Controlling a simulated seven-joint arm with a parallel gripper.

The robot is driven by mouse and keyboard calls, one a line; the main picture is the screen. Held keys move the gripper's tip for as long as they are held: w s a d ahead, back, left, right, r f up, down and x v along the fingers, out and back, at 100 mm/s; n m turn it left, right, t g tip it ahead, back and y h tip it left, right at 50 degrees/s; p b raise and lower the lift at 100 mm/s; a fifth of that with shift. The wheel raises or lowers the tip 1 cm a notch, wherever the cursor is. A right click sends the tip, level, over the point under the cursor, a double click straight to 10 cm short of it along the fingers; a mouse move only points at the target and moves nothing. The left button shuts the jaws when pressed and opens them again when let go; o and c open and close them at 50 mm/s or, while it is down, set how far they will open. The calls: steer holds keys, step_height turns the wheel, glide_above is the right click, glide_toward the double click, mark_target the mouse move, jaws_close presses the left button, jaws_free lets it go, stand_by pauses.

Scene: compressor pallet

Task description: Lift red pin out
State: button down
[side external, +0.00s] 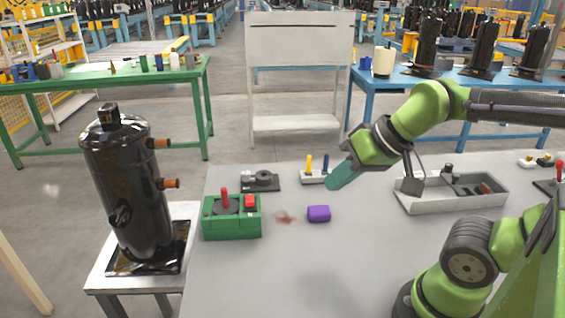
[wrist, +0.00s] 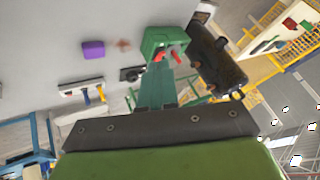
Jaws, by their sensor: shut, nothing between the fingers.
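The red pin (side external: 224,196) stands upright in the round dark top of a green box (side external: 232,227) on the grey table. A red block (side external: 250,200) sits beside it on the same box. In the wrist view the green box (wrist: 152,41) lies beyond my fingertips, with two red parts on it. My gripper (side external: 331,185) has teal fingers, shut and empty. It is above the table, to the right of the green box and well apart from the pin. The fingers also show in the wrist view (wrist: 157,82).
A purple block (side external: 319,213) and a blurred brownish patch (side external: 285,216) lie right of the green box. A small holder with yellow and blue pins (side external: 314,176) stands behind. A grey tray (side external: 452,206) is at right. A black compressor (side external: 128,190) stands at left. The front table area is clear.

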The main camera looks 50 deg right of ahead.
steer(key=c, duration=1)
jaws_free()
